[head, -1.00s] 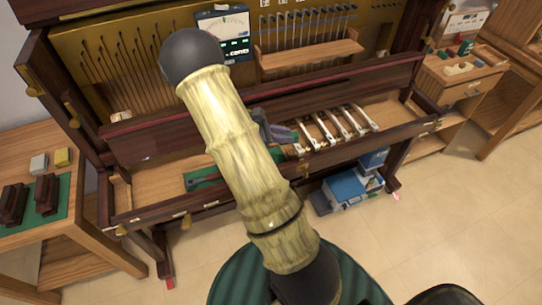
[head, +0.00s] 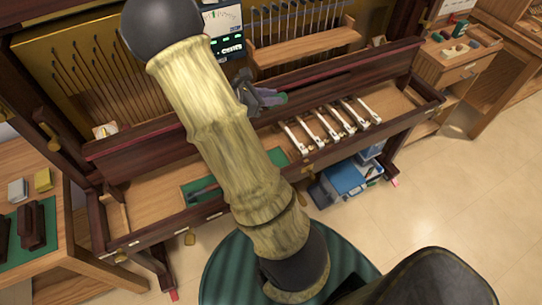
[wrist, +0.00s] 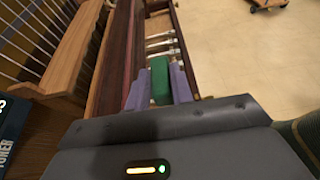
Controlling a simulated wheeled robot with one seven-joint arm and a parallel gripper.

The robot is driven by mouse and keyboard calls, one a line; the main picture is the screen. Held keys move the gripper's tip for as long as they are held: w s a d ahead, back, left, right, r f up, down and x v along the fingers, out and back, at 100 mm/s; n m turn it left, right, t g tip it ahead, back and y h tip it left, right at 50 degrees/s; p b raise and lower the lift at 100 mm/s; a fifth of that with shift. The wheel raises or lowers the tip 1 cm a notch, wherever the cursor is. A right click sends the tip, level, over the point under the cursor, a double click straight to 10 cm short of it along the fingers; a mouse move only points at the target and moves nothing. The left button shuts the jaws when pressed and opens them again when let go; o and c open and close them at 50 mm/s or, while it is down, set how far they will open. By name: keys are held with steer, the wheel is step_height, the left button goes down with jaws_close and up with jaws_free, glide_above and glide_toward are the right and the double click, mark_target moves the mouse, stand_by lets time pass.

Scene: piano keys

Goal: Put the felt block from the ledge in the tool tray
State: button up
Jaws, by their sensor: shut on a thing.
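My gripper (head: 272,97) is raised above the keybed, in front of the piano's dark rail. In the wrist view its purple fingers (wrist: 159,88) are shut on a green felt block (wrist: 160,80). The block sits upright between the fingertips, clear of the surfaces below. In the head view it is mostly hidden by the fingers. A green-lined area with a dark tool (head: 206,193) lies on the keybed, partly hidden by my arm. A shallow wooden tray (head: 487,38) with small pieces is on the right cabinet; I cannot tell which is the tool tray.
A wooden ledge (head: 305,48) with upright rods is behind my gripper. Blue boxes (head: 345,178) sit on the floor below. A left bench (head: 20,265) holds small blocks.

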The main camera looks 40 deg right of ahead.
steer(key=shift+s, duration=0.15)
steer(key=shift+s+f, duration=0.1)
step_height(320, 180, down, 24)
stand_by(0.5)
steer(key=shift+f, duration=1.85)
steer(key=shift+f, duration=0.1)
steer(key=o, duration=1)
steer(key=shift+c, duration=0.2)
